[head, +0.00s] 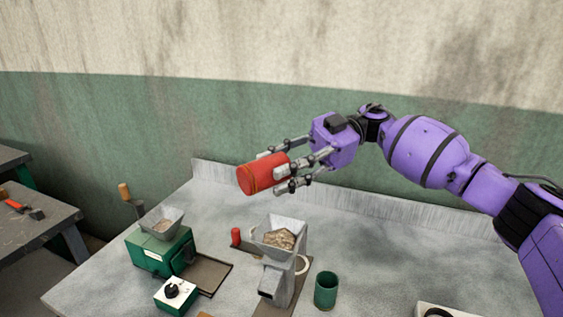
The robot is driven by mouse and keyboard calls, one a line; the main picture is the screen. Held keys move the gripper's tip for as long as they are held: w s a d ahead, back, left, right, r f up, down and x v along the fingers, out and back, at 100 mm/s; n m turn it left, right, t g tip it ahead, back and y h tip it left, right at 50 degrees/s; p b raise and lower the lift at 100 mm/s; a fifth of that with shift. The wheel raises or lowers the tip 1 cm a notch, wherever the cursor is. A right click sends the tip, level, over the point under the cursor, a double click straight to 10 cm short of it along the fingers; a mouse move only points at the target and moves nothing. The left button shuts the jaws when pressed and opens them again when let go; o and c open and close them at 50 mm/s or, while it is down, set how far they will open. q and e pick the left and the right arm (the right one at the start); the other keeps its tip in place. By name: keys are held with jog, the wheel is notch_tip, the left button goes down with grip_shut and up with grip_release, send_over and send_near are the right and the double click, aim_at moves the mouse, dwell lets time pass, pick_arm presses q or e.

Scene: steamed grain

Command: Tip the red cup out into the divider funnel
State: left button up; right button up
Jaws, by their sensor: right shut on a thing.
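The red cup (262,174) is in my right gripper (285,172), whose fingers are closed around its right part. The cup is tipped close to horizontal, with its free end to the left and slightly down. No grain is seen falling from it. A grey device below has a square funnel (263,245) with a heap of grain (280,239) in it. The picture does not show which is the divider. My left gripper is not in view.
A green cup (326,290) stands right of the grey device. A small box with a black knob (175,295) is at the front left. A side bench (40,228) is at far left.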

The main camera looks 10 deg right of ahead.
jog(key=shift+r+t+h+p, duration=0.3)
jog(key=shift+r+h+p, duration=0.15)
jog(key=shift+h, duration=0.35)
jog(key=shift+f, duration=0.25)
jog(key=h+p, duration=0.1)
jog(key=h, duration=0.1)
jog(key=r+t+h+p, duration=0.1)
jog(key=shift+s+r+h, duration=0.1)
jog(key=shift+r+h, duration=0.1)
jog(key=shift+h, duration=0.2)
jog(key=h, duration=0.1)
jog(key=t+h, duration=0.1)
jog(key=shift+f+h, duration=0.2)
jog(key=shift+h, duration=0.1)
jog(key=shift+t+h, duration=0.3)
jog(key=shift+h, duration=0.4)
jog(key=h, duration=0.2)
jog(key=t+h, duration=0.1)
jog(key=shift+r+n+t+h, duration=0.3)
jog(key=shift+h, duration=0.1)
jog(key=t+h, duration=0.1)
jog(key=h, duration=0.2)
jog(key=shift+a+r, duration=0.15)
jog(key=shift+d, duration=0.3)
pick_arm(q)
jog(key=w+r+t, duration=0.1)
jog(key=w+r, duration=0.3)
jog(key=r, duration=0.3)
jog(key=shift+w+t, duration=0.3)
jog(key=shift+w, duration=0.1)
